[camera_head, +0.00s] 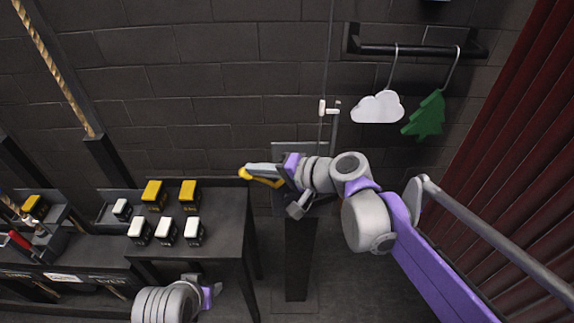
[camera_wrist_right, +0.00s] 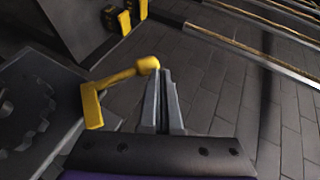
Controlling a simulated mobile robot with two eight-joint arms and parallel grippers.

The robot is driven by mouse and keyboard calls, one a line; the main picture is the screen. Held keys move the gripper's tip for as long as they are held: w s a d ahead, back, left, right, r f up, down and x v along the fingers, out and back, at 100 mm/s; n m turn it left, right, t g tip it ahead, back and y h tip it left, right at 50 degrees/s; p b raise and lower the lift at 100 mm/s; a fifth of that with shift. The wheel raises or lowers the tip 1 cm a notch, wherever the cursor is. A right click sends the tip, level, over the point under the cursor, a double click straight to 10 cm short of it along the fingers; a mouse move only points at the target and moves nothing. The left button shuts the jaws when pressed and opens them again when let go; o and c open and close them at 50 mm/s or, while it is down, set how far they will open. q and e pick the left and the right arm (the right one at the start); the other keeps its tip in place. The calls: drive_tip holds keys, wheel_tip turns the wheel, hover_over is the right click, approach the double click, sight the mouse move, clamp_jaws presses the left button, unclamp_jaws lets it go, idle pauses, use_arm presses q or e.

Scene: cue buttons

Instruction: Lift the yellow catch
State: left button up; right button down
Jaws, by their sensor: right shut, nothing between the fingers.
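The yellow catch (camera_wrist_right: 118,78) is a bar with a flat yellow end plate at its left and a rounded knob at its right in the right wrist view. In the head view part of the catch (camera_head: 264,182) shows just below my right fingers, which hide some of it. My right gripper (camera_head: 249,168) is shut and empty. In the right wrist view its fingertips (camera_wrist_right: 163,72) are right beside the knob; I cannot tell whether they touch it. My left gripper (camera_head: 213,293) is low at the left in the head view, its fingers too small to read.
A dark table (camera_head: 222,225) at left bears several yellow and white button blocks. A grey toothed mechanism (camera_wrist_right: 35,110) lies left of the catch. A white cloud (camera_head: 378,107) and a green tree (camera_head: 427,117) hang from a rail. A red curtain (camera_head: 520,100) is at right.

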drive_tip(key=shift+a+f, duration=0.25)
drive_tip(key=shift+a, duration=0.2)
use_arm(q)
drive_tip(key=shift+d, duration=0.15)
use_arm(e)
drive_tip(key=shift+a+f, duration=0.1)
idle(0.3)
